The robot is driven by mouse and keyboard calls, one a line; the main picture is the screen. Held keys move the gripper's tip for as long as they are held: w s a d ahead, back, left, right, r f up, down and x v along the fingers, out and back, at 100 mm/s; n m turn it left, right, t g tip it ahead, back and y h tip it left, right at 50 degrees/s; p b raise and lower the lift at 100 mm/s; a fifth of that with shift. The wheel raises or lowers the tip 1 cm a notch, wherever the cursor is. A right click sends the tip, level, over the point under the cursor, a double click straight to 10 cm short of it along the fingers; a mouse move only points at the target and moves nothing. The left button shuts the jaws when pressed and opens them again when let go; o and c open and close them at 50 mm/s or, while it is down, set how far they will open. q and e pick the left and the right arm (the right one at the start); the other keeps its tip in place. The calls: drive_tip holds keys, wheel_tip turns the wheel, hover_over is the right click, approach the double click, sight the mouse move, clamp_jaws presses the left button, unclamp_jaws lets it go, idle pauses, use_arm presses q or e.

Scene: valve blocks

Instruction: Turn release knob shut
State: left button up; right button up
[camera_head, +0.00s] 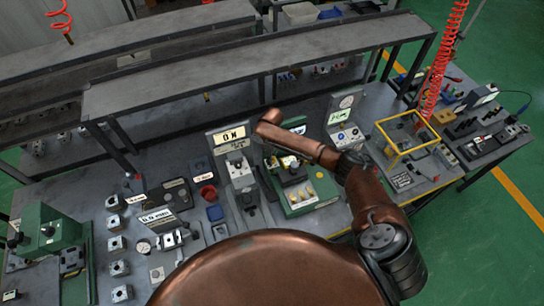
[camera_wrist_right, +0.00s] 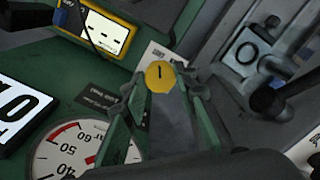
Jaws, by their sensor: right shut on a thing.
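A round yellow knob (camera_wrist_right: 160,77) with a dark mark on its face shows in the right wrist view, beside a green panel. My right gripper (camera_wrist_right: 160,90) has a finger on each side of this knob and is shut on it. In the head view my copper right arm crosses above the green valve block (camera_head: 303,187), and the gripper itself is mostly hidden there. A white pressure gauge (camera_wrist_right: 66,153) with a red band sits by the fingers, partly covered. My left gripper is out of view.
A sign (camera_head: 230,135) reading ON stands left of the arm, close to it. A yellow-framed device (camera_wrist_right: 100,30) is near the knob. A yellow open frame (camera_head: 407,132) stands to the right. Several small metal blocks (camera_head: 119,268) line the left bench.

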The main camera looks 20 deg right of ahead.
drive_tip(key=shift+n, duration=0.3)
idle(0.4)
drive_tip(key=o, duration=1.2)
drive_tip(key=shift+c, duration=0.2)
drive_tip(key=shift+r, duration=0.1)
wheel_tip(320, 180, up, 12)
